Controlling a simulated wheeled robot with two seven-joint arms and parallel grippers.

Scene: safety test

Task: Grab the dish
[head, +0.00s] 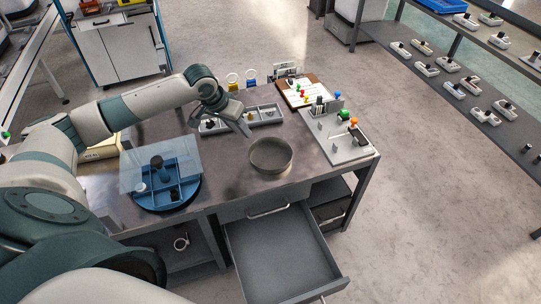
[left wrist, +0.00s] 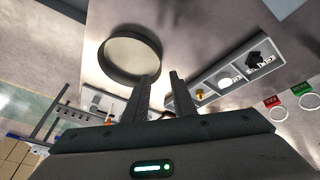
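The dish (head: 270,157) is a round, shallow, grey bowl with a low wall, standing upright and empty on the workbench. In the left wrist view the dish (left wrist: 131,54) lies beyond the fingertips, up and to the left. My left gripper (head: 246,131) hangs just behind and left of the dish in the head view. Its two fingers (left wrist: 163,76) are apart with nothing between them. One fingertip overlaps the dish's near rim in the wrist view; I cannot tell whether they touch. My right gripper is out of view.
On the workbench (head: 225,180), a grey compartment tray (head: 265,115) lies behind the dish. A blue divided bin (head: 180,185) with a clear lid stands left, and a grey board (head: 345,150) with parts right. An open, empty drawer (head: 280,255) juts out in front.

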